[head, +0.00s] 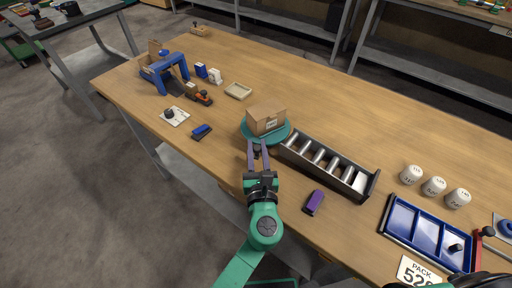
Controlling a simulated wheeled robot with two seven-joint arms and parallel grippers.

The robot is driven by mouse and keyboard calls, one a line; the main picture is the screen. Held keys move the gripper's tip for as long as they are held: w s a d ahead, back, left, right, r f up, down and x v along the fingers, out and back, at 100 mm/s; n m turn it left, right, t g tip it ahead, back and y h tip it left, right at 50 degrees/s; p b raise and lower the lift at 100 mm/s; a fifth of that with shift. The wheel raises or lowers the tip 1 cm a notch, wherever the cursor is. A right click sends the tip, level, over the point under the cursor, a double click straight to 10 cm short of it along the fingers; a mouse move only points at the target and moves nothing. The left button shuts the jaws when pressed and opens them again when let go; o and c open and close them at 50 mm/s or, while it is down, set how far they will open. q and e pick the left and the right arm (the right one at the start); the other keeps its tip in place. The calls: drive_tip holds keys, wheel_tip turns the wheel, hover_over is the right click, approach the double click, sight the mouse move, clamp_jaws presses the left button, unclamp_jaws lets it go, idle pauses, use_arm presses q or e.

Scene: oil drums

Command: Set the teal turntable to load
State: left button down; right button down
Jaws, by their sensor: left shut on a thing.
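The teal turntable (284,135) is a round disc near the middle of the wooden table in the head view. The fingers hide most of this knob and part of the rim. I cannot read any load mark on the turntable.
A roller conveyor (325,163) stands close to the turntable's right. A purple block (314,202) lies in front of it. White drums (434,187) and a blue tray (428,232) are at the right. A beige tray (239,91) and blue arch (165,71) are farther back. The far middle is clear.

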idle(0.4)
use_arm(q)
drive_tip(key=c, duration=0.7)
unclamp_jaws()
drive_tip(key=shift+d, duration=0.1)
drive_tip(key=shift+o, duration=0.2)
drive_tip(key=shift+s, duration=0.15)
drive_tip(key=s+b, duration=0.2)
drive_tip(key=s, duration=1.2)
drive_tip(key=shift+s, duration=0.2)
